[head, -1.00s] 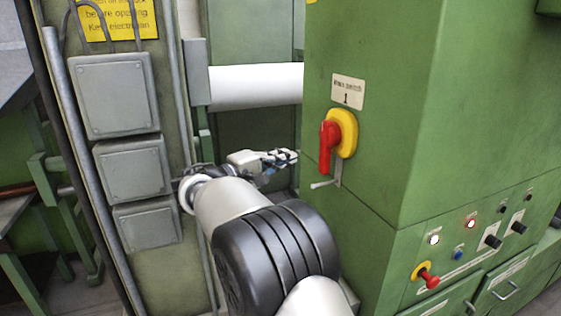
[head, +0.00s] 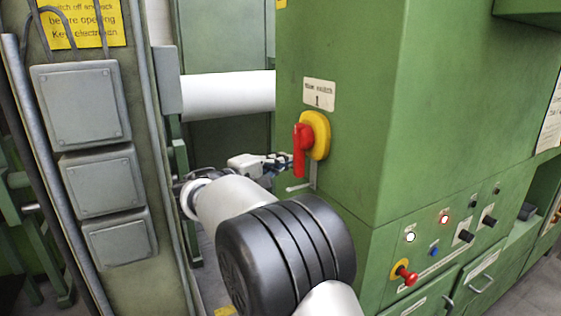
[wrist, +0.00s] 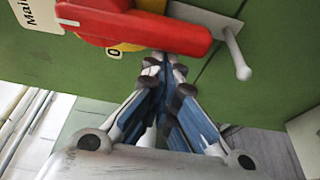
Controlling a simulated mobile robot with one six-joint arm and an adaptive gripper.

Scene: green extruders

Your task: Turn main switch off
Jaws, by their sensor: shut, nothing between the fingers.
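The main switch is a red handle (head: 299,150) on a yellow round base (head: 318,134), on the green cabinet's left face under a "Main switch 1" label (head: 319,94). In the head view the handle hangs down, roughly vertical. In the wrist view the red handle (wrist: 150,30) lies across the top, with a "0" mark (wrist: 114,52) on the yellow beside it. My gripper (head: 286,160) is shut and empty, its fingertips close beside the handle's lower part. In the wrist view the fingertips (wrist: 165,62) are just below the handle; I cannot tell if they touch it.
A thin metal lever (head: 300,187) sticks out below the switch; it also shows in the wrist view (wrist: 238,58). A red push button (head: 406,275) and lit lamps are on the lower panel. Grey boxes (head: 80,103) line the left column.

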